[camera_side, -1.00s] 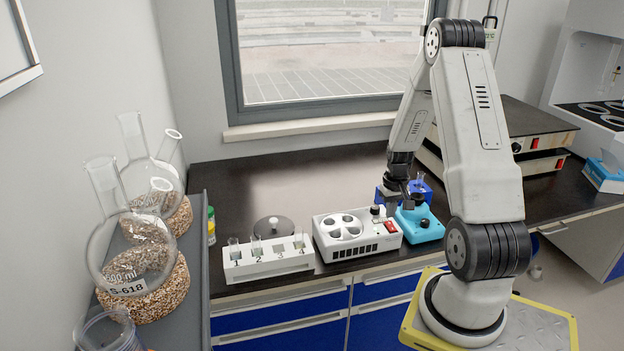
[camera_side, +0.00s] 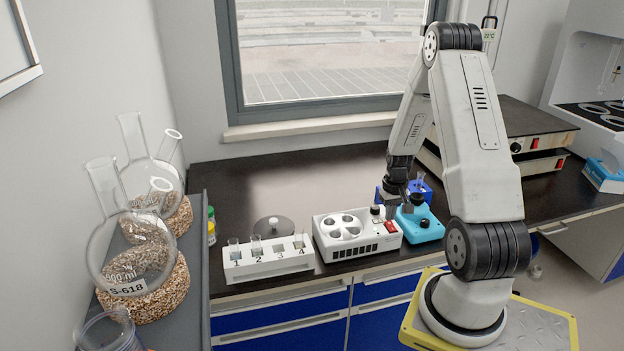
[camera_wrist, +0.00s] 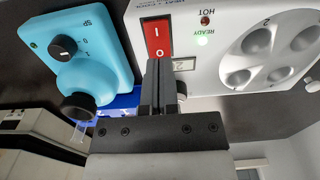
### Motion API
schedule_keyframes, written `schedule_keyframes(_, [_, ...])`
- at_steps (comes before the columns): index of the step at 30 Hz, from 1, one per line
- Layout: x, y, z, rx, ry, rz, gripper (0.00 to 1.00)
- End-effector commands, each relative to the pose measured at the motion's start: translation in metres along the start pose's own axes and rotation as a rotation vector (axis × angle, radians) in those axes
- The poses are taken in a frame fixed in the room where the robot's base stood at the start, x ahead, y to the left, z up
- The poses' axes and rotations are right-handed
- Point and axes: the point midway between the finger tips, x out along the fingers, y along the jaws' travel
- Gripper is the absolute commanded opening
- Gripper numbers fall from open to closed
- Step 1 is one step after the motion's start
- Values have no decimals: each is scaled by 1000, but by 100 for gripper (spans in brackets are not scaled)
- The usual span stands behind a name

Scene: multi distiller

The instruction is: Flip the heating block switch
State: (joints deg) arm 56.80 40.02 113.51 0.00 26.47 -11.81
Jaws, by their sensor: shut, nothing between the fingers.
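The heating block (camera_side: 358,252) is a white box with several round wells in its top. It sits on the dark bench and also shows in the wrist view (camera_wrist: 212,60). Its red rocker switch (camera_side: 390,227) is at the right end of the top, and in the wrist view the switch (camera_wrist: 157,36) shows the marks I and O. My gripper (camera_side: 389,212) is shut and empty, just over the switch. In the wrist view my fingertips (camera_wrist: 161,66) overlap the switch's O end; I cannot tell whether they touch it.
A blue device (camera_side: 421,225) with black knobs stands close on the right. A white rack (camera_side: 268,261) with numbered places is on the left. Glass flasks (camera_side: 137,250) stand far left.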

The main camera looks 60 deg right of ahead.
Motion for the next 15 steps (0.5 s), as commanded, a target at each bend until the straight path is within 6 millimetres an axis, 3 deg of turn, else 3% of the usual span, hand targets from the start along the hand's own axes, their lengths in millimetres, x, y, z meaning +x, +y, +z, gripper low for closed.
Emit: schedule_keyframes(15, [6,0,0,0,-1,0,0])
